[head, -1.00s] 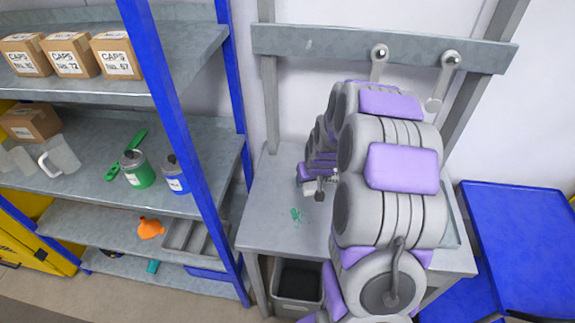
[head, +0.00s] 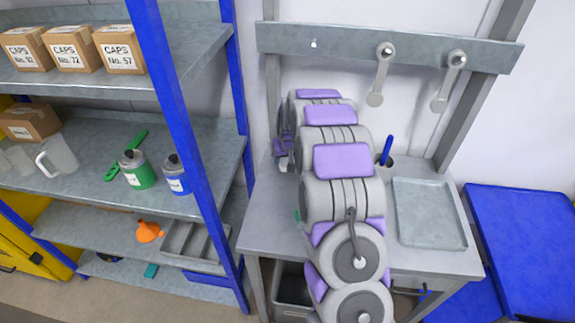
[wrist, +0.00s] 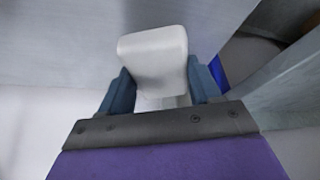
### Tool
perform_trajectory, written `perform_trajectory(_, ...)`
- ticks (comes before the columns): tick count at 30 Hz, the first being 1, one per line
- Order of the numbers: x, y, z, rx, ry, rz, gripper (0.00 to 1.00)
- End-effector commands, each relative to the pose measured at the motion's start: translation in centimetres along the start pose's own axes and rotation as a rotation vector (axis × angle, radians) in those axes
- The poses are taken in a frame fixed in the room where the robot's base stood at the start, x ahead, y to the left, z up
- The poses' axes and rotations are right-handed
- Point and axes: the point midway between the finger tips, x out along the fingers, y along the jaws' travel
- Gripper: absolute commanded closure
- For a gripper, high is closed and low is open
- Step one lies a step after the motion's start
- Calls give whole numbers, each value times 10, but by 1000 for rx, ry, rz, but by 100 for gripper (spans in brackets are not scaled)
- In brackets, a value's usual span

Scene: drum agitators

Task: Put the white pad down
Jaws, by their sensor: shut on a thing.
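The white pad (wrist: 153,58) is a pale block with rounded corners. In the wrist view it sits between the blue fingers of my gripper (wrist: 162,88), which is shut on it. A grey surface lies behind the pad; I cannot tell whether the pad touches it. In the head view my gripper (head: 284,160) is small, at the back left of the grey workbench (head: 262,205), partly behind my arm. The pad cannot be made out clearly there.
A grey tray (head: 430,212) lies on the bench's right side. A cup with a blue stick (head: 386,150) stands behind it. A blue-posted shelf (head: 180,130) with boxes and cans is left. A dark bin (head: 292,284) is below. A green mark (head: 297,215) is mostly hidden.

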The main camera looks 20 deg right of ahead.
Motion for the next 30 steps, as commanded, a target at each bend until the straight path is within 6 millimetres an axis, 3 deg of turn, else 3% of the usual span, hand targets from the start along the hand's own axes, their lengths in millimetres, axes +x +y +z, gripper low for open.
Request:
perform_trajectory(7,32,4,14,2,-8,-4,62)
perform_trajectory(14,32,5,14,2,-5,-5,61)
perform_trajectory(15,32,4,14,2,-5,-4,34)
perform_trajectory(21,31,2,14,0,-4,-2,15)
perform_trajectory(30,31,4,14,2,-4,-4,12)
